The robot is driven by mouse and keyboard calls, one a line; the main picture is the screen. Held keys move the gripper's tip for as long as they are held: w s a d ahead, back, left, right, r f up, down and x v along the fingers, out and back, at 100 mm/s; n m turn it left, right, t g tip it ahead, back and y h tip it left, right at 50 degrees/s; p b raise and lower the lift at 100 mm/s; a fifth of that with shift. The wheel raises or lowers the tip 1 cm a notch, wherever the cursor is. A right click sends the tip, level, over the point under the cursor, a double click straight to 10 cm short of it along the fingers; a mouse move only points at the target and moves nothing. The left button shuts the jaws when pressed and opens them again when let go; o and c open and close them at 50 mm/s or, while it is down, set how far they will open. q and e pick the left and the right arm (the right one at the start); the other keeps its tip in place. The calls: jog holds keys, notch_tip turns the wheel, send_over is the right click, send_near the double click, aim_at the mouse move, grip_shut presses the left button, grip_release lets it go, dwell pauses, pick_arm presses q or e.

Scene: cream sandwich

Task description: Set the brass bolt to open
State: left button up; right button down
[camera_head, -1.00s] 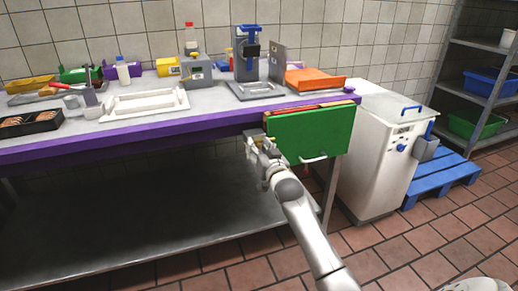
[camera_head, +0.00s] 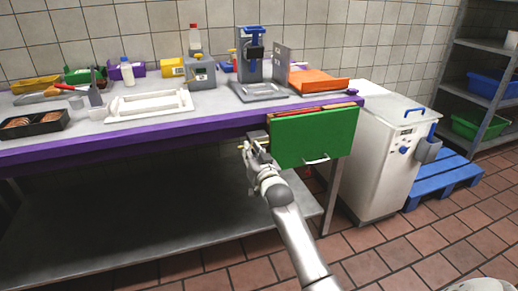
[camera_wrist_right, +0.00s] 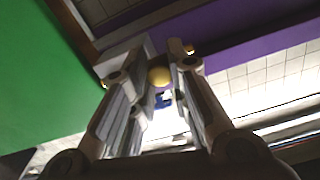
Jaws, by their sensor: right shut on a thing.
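The brass bolt's round knob (camera_wrist_right: 159,76) shows between the fingers in the right wrist view. In the head view a small brass-coloured piece of the bolt (camera_head: 240,147) shows at the left side of my right gripper (camera_head: 252,146). That gripper is shut on the bolt, just left of the green front panel (camera_head: 313,136) under the table edge. The green panel also shows at the left of the wrist view (camera_wrist_right: 40,75). The fingers and hand hide most of the bolt, so its exact setting cannot be read. My left gripper is not in view.
The purple-edged table (camera_head: 120,143) passes above my right gripper. A white handle (camera_head: 316,160) sits on the green panel's lower part. A white machine (camera_head: 378,165) stands to the right. The lower steel shelf (camera_head: 130,215) looks bare.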

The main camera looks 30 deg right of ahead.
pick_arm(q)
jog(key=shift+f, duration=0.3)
pick_arm(e)
jog(key=shift+a, duration=0.2)
jog(key=c, duration=1.3)
grip_release()
jog(key=shift+w+a, duration=0.1)
jog(key=shift+a, duration=0.05)
jog(key=v, duration=1.2)
